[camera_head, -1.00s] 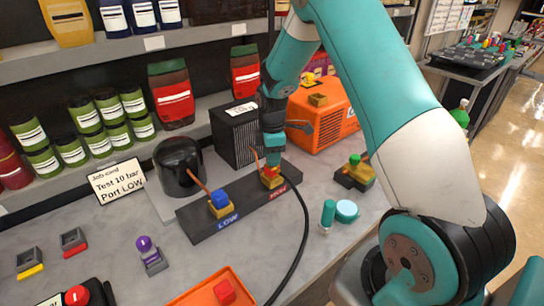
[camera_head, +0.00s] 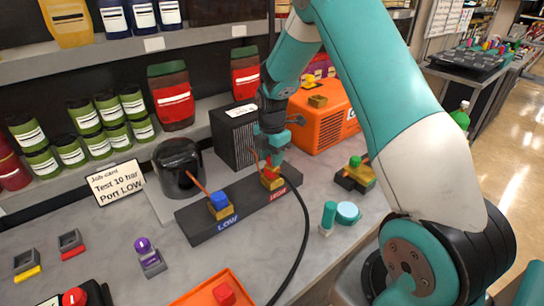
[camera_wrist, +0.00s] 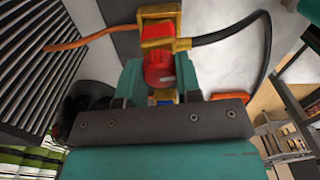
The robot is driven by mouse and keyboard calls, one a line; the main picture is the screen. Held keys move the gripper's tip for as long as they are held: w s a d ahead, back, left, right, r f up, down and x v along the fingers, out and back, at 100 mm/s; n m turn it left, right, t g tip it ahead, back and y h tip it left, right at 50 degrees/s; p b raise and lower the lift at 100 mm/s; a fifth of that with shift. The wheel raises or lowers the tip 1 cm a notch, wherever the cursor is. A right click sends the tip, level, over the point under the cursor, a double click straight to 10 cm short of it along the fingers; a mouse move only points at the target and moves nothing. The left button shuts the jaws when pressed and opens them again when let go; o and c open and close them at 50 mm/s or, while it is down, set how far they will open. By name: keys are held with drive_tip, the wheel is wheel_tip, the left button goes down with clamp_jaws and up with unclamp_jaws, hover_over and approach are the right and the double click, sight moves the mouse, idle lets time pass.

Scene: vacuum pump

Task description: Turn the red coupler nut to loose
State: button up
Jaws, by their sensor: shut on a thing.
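The red coupler nut (camera_head: 268,171) sits on a brass-yellow fitting at the HIGH end of the dark block (camera_head: 248,206). In the wrist view the red nut (camera_wrist: 158,69) lies between the two teal fingers. My gripper (camera_head: 273,158) points down onto the nut and is shut on it; it also shows in the wrist view (camera_wrist: 160,78). The fingers partly hide the nut in the head view. A black hose (camera_head: 305,225) runs from the HIGH fitting. A blue nut (camera_head: 219,199) sits on the LOW fitting.
An orange machine (camera_head: 322,122) and a black finned box (camera_head: 233,137) stand close behind my gripper. A black dome (camera_head: 178,167) is left of the block. Teal parts (camera_head: 347,212) and a green-topped brass part (camera_head: 356,172) are to the right. An orange tray (camera_head: 190,297) lies in front.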

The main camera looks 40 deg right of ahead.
idle(0.3)
drive_tip(key=o, duration=0.9)
drive_tip(key=shift+o, duration=0.2)
wheel_tip(320, 180, up, 18)
drive_tip(key=b, duration=0.2)
drive_tip(key=shift+f+b, duration=0.25)
drive_tip(key=shift+b, duration=0.1)
